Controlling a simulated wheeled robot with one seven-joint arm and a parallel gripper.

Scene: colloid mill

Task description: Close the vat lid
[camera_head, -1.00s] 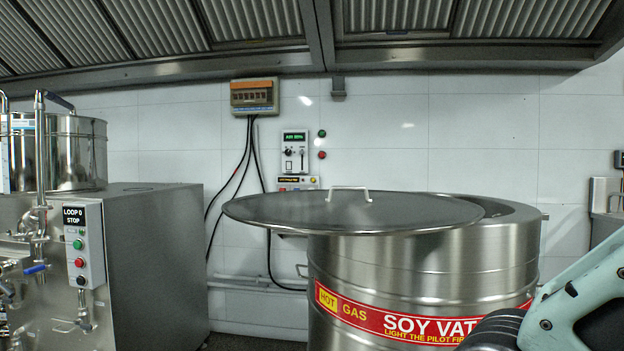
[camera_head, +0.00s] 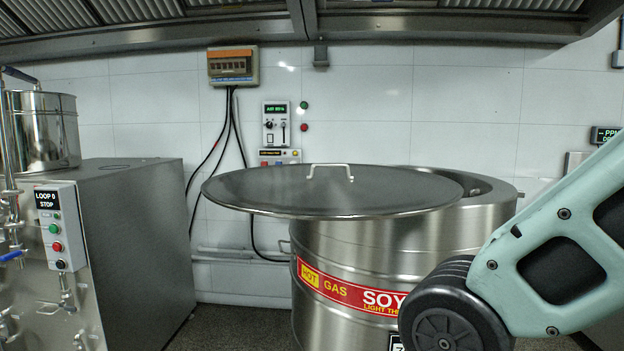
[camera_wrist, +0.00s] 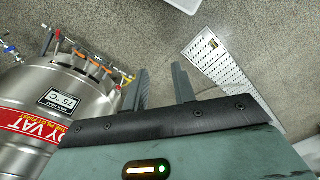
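The vat lid (camera_head: 270,190) is a wide, round metal disc with a pale handle (camera_head: 330,172) on top. It lies shifted to the left on the steel soy vat (camera_head: 375,248), overhanging its left side and leaving the right part of the vat's mouth (camera_head: 480,187) uncovered. The vat has a red "HOT GAS" label band. In the wrist view the vat's side (camera_wrist: 60,100) with a 75 °C plate shows at left. My gripper (camera_wrist: 162,82) has its two dark fingers apart with nothing between them, over the floor beside the vat. The head view does not show the fingers.
A steel machine (camera_head: 130,240) with a control box (camera_head: 58,225) stands at the left. Pipes and coloured valve handles (camera_wrist: 95,62) stick out from the vat's side. A white floor grate (camera_wrist: 225,60) lies beyond my fingers.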

